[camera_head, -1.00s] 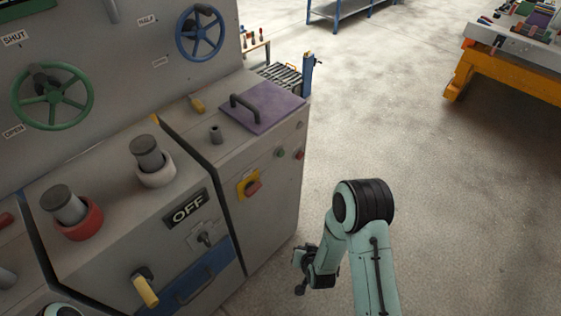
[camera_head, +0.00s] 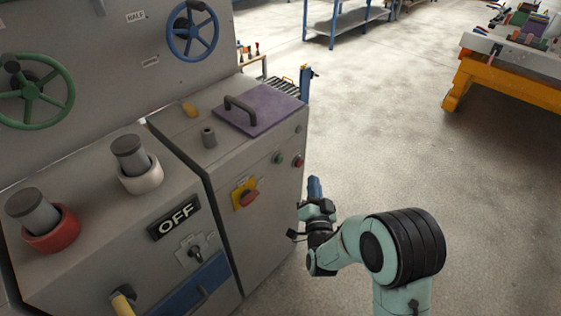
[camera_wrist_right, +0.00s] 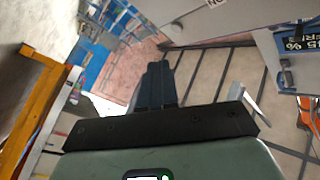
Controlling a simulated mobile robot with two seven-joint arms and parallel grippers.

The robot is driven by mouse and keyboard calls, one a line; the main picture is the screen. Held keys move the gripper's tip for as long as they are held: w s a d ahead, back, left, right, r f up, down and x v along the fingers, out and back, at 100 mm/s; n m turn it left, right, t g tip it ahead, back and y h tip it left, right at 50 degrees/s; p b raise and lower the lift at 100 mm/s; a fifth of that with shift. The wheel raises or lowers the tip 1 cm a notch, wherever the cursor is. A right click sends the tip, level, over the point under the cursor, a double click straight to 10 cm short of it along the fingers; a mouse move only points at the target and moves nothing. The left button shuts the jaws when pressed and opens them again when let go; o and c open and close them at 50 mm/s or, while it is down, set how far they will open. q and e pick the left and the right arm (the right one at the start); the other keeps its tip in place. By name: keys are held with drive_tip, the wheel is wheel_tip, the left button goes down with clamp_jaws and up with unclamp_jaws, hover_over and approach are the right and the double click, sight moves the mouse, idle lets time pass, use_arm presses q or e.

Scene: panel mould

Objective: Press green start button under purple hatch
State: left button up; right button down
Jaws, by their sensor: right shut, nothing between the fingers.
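The purple hatch (camera_head: 272,105) lies flat on top of the grey machine cabinet, with a dark handle on it. The small green button (camera_head: 279,158) is on the cabinet's front face below the hatch, with a red button (camera_head: 298,161) to its right. My right gripper (camera_head: 314,188) is shut and empty. It appears in front of the cabinet, below and right of the buttons, with its blue fingers pointing up in the picture. In the wrist view its closed dark fingers (camera_wrist_right: 155,85) show at the centre; neither button can be made out there. My left gripper is not in view.
A red knob on a yellow plate (camera_head: 244,194) is left of the buttons. An OFF sign (camera_head: 173,218) and switch are further left. Handwheels (camera_head: 192,30) are on the upright panel. Open floor (camera_head: 400,150) lies right of the cabinet; an orange-legged table (camera_head: 510,80) stands beyond.

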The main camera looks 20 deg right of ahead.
sight(279, 159)
drive_tip(key=shift+w, duration=0.1)
drive_tip(key=w+a, duration=0.3)
drive_tip(key=w, duration=0.5)
drive_tip(key=shift+a, duration=0.2)
drive_tip(key=shift+f, duration=0.1)
idle(1.9)
drive_tip(key=shift+w+a+b, duration=0.15)
drive_tip(key=shift+w+b, duration=0.2)
drive_tip(key=shift+b, duration=0.1)
drive_tip(key=shift+w+a+b, duration=0.2)
drive_tip(key=shift+w+b, duration=0.1)
drive_tip(key=shift+w, duration=0.15)
idle(0.5)
idle(0.3)
drive_tip(key=shift+s+d+f, duration=0.1)
drive_tip(key=shift+s+d, duration=0.2)
drive_tip(key=shift+s, duration=0.5)
